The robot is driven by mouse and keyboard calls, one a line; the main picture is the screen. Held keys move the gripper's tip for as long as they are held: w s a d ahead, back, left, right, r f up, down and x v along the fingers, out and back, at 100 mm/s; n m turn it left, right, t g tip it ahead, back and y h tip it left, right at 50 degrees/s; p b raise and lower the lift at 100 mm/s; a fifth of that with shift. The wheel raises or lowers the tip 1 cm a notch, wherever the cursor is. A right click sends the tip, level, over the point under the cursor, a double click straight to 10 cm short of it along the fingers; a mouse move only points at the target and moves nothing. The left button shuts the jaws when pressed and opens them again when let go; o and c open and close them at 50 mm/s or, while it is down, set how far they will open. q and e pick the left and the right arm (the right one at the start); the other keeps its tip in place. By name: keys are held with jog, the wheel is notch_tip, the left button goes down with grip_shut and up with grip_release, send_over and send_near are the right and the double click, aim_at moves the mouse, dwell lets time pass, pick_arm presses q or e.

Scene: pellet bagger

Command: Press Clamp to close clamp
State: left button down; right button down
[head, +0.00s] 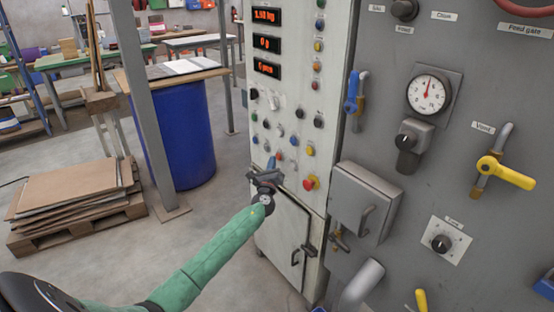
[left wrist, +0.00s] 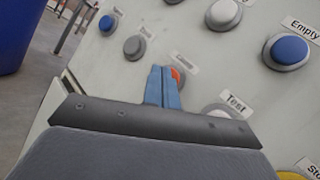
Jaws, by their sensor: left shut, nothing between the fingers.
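My left gripper (head: 271,164) is at the lower part of the white control panel (head: 335,40), with its blue fingers together and empty. In the left wrist view the fingers (left wrist: 163,72) point at the panel. A small orange-red button (left wrist: 177,76) shows just behind the fingertips' right side, mostly hidden by them. The small label above it (left wrist: 185,61) is too blurred to read surely, but may say Clamp. I cannot tell whether the fingertips touch the button. My right gripper is not in view.
Near the fingers are a grey button (left wrist: 134,47), the button labelled Empty (left wrist: 290,50) and one labelled Test (left wrist: 216,112). A red emergency stop (head: 311,183) sits right of the gripper. A grey box (head: 363,205) juts out further right.

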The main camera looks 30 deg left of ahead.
pick_arm(q)
jog(key=shift+w, duration=0.25)
dwell(0.4)
jog(key=shift+w+d, duration=0.15)
jog(key=shift+w, duration=0.05)
dwell(0.4)
jog(key=shift+s, duration=0.15)
jog(key=shift+s+a, duration=0.3)
jog(key=shift+s, duration=0.3)
